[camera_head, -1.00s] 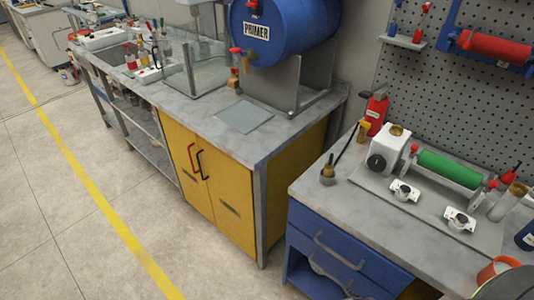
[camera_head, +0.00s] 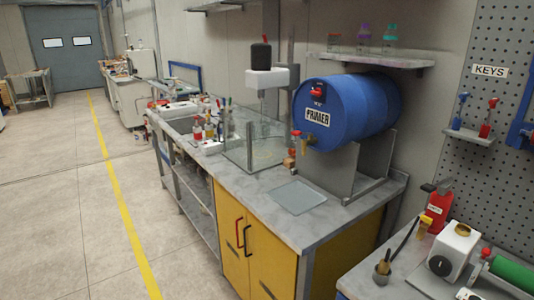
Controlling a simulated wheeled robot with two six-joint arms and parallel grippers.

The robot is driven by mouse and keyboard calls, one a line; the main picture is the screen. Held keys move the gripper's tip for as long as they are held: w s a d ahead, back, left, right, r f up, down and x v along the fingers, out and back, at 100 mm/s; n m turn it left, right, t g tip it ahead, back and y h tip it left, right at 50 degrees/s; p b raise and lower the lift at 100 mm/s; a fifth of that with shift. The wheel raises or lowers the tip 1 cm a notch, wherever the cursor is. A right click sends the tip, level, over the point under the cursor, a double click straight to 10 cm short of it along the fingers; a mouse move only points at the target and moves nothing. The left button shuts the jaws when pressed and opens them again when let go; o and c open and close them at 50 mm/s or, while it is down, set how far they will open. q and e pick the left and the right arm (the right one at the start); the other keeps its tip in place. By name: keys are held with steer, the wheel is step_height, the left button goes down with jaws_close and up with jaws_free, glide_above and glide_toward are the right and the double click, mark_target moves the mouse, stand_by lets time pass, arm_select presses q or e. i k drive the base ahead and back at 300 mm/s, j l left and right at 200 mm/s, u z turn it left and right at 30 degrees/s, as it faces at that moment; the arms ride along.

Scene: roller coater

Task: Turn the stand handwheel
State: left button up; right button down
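A mixer stand stands on the grey bench, with a white head (camera_head: 268,77) under a dark motor with a red top (camera_head: 261,54). Its upright column (camera_head: 291,38) rises behind the head, and a thin shaft hangs down over a clear glass-like tank (camera_head: 254,143). I cannot make out a handwheel on this stand; it is too small or hidden from here. Neither of my grippers is in view.
A blue PRIMER drum (camera_head: 345,112) lies on a grey cradle right of the tank. A flat grey plate (camera_head: 298,197) lies before it. Bottles (camera_head: 197,130) crowd the bench's left part. A roller coater with a green roller (camera_head: 513,271) is at lower right. Floor at left is clear.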

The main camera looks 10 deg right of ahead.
mark_target(439, 265)
steer(key=z, duration=1.5)
